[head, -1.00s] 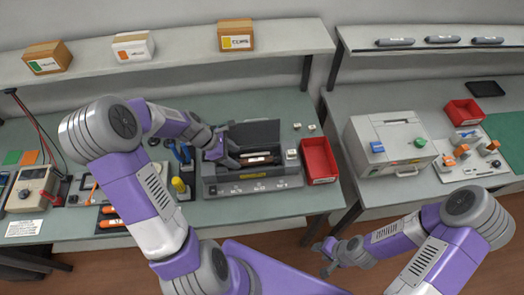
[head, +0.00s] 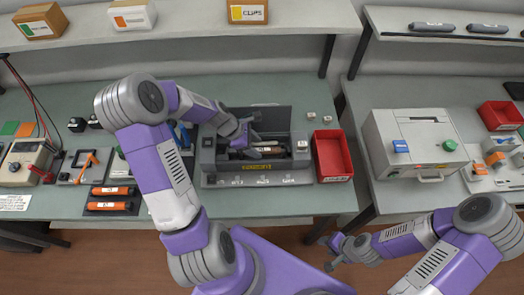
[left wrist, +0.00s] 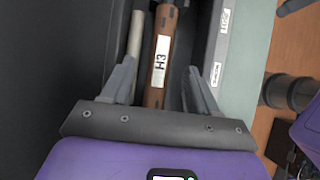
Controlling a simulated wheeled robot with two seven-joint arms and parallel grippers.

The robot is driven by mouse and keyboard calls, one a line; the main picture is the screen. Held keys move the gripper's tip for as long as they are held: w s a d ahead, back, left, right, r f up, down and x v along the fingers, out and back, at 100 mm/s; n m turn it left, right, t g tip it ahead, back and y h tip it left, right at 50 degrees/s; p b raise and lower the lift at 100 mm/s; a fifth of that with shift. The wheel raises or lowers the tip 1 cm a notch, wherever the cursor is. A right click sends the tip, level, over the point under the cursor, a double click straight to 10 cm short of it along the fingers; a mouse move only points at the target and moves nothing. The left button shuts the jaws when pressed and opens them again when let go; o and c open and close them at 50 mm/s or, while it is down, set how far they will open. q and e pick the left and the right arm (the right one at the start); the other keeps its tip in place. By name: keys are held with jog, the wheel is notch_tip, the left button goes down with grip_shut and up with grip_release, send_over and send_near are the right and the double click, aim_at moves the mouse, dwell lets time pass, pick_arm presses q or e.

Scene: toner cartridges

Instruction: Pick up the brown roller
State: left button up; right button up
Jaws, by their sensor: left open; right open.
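The brown roller (left wrist: 161,85), with a white H3 label, lies in the dark open cartridge unit (head: 211,155) on the green bench. In the left wrist view it runs between the two fingers of my left gripper (left wrist: 160,70), with a grey rod (left wrist: 137,35) close on its left. The fingers are apart and not closed on the roller; I cannot tell the height gap. In the head view my left gripper (head: 245,133) is over the unit and partly hides its inside. My right gripper (head: 332,255) is open and empty, low in front of the benches.
A red bin (head: 332,157) stands right of the unit. Tools and orange-handled items (head: 112,191) lie to the left. A white-grey machine (head: 418,145) sits on the right bench. A shelf (head: 180,40) with boxes runs behind. The unit's raised dark lid stands behind the rollers.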

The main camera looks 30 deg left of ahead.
aim_at(262, 151)
pick_arm(q)
jog(key=shift+x, duration=1.2)
grip_shut()
jog(key=shift+r, duration=0.1)
